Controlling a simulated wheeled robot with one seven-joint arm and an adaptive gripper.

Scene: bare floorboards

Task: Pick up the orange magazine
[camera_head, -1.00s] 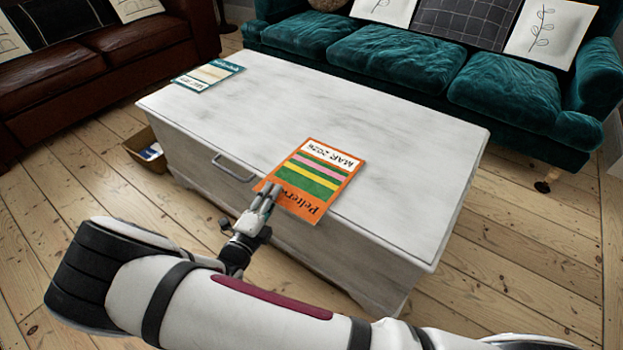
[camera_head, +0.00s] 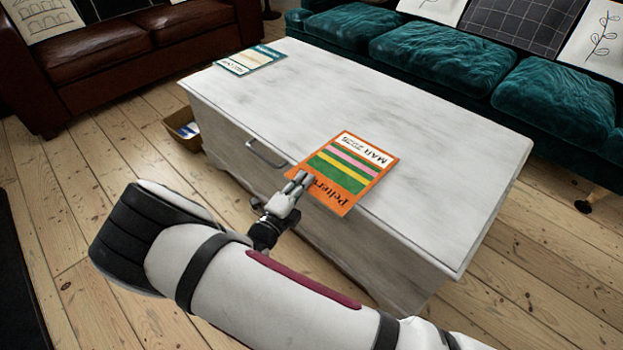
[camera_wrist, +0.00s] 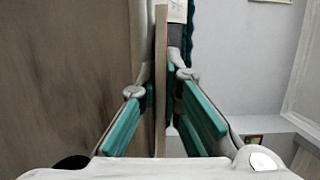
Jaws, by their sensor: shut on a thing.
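The orange magazine (camera_head: 345,172) lies on top of the white chest (camera_head: 420,140), near its front edge. It has green, yellow and pink stripes, and its near edge overhangs the chest's front. My gripper (camera_head: 299,180) is at its near left corner, shut on that overhanging edge. In the wrist view my gripper (camera_wrist: 160,100) has teal-padded fingers on both sides of a thin slab seen edge-on, the magazine (camera_wrist: 160,75). The head view does not show the lower finger clearly.
A second, teal and white magazine (camera_head: 250,60) lies at the chest's far left. The chest has a metal handle (camera_head: 266,155) on its front. A box (camera_head: 182,127) stands on the floor at its left end. A brown sofa (camera_head: 130,50) and a teal sofa (camera_head: 430,55) stand behind.

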